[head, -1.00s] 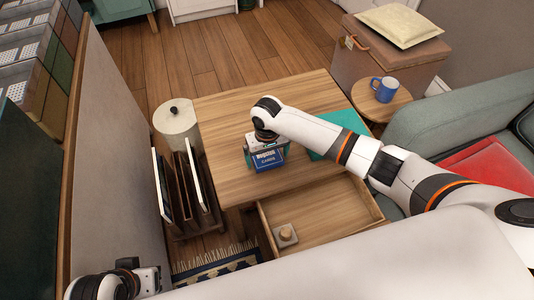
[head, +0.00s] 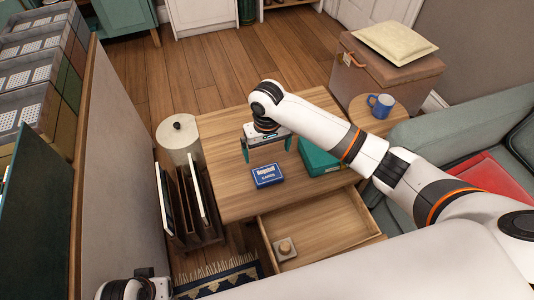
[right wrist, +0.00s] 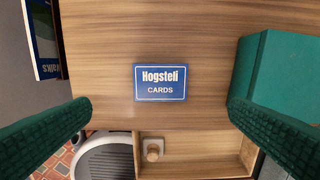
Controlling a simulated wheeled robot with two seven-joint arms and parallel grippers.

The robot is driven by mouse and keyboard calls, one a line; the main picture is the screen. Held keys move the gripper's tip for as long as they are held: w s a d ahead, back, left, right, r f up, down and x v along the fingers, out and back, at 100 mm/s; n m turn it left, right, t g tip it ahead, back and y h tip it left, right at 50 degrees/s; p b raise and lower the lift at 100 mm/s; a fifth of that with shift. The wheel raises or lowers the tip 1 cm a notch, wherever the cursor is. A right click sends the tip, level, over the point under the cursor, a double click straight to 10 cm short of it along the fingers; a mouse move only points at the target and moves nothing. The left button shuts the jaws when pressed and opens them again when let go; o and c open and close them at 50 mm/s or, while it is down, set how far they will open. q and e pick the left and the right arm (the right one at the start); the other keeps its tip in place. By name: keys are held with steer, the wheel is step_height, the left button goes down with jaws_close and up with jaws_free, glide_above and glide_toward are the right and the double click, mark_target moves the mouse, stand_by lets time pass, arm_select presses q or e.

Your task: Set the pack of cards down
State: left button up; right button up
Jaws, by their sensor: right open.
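The pack of cards (head: 267,176), a flat blue box lettered "Hogsteli CARDS", lies on the wooden table top (head: 225,195) near its front edge. In the right wrist view the pack (right wrist: 161,82) lies flat on the wood, centred between the fingers and apart from both. My right gripper (head: 267,153) is open and empty, its teal fingers just behind and above the pack in the head view. Only part of my left arm's end (head: 135,288) shows at the bottom left, and its fingers cannot be made out.
A teal box (head: 318,157) stands on the table right of the pack. An open drawer (head: 330,222) below the front edge holds a small wooden-knobbed piece (head: 285,248). A rack (head: 188,200) and white canister (head: 178,138) stand left; a blue mug (head: 381,104) sits on a side table.

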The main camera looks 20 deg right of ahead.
steer(key=s+a+f+n+t+y, duration=0.1)
steer(key=s+a+f, duration=0.1)
steer(key=s+f, duration=0.3)
steer(key=s+a+f+n+t+y, duration=0.1)
steer(key=s+a+f+y, duration=0.1)
steer(key=s, duration=0.5)
steer(key=s+d+f+t+h, duration=0.1)
steer(key=s+d+h, duration=0.1)
steer(key=s+d, duration=0.7)
steer(key=s, duration=0.3)
steer(key=shift+d+f+h, duration=0.25)
steer(key=shift+f+h, duration=0.15)
steer(key=shift+s, duration=0.1)
